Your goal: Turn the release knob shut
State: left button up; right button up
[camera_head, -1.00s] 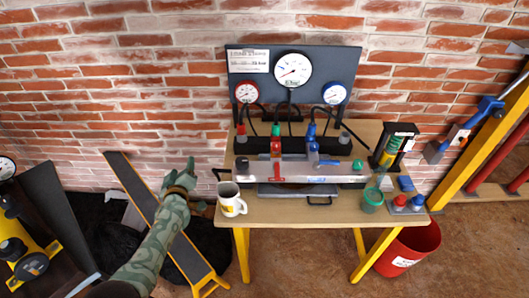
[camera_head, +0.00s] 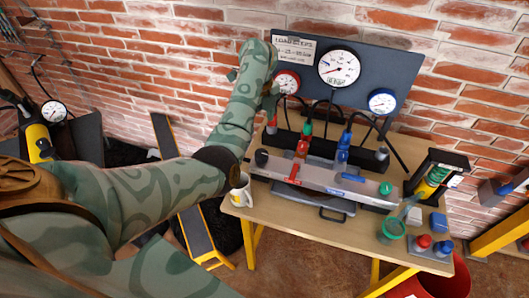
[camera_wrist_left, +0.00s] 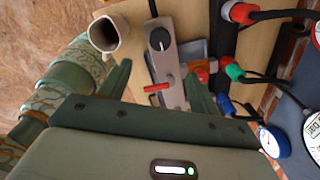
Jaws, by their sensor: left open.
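A black round knob (camera_head: 262,157) sits at the left end of the grey metal manifold (camera_head: 330,181). In the left wrist view the knob (camera_wrist_left: 160,40) shows a white pointer mark. I take it for the release knob. My left gripper (camera_head: 270,103) is raised near the red-rimmed gauge, partly hidden behind my arm. In the left wrist view the gripper (camera_wrist_left: 158,84) is open and empty, with the manifold and a red lever (camera_wrist_left: 156,88) between and beyond its fingers. The knob lies beyond the fingertips, apart from them. My right gripper is not in view.
A mug (camera_head: 240,193) stands at the table's (camera_head: 295,222) left edge, close to my arm. A gauge board (camera_head: 385,62) with black hoses stands behind the manifold. Red and blue levers lie along it.

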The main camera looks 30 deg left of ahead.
aim_at(261, 153)
pick_arm(q)
notch_tip(261, 153, down, 14)
jog(key=b, duration=0.5)
jog(key=shift+w+r, duration=0.15)
jog(key=shift+r, duration=0.05)
jog(key=shift+f, duration=0.4)
jog(key=c, duration=1)
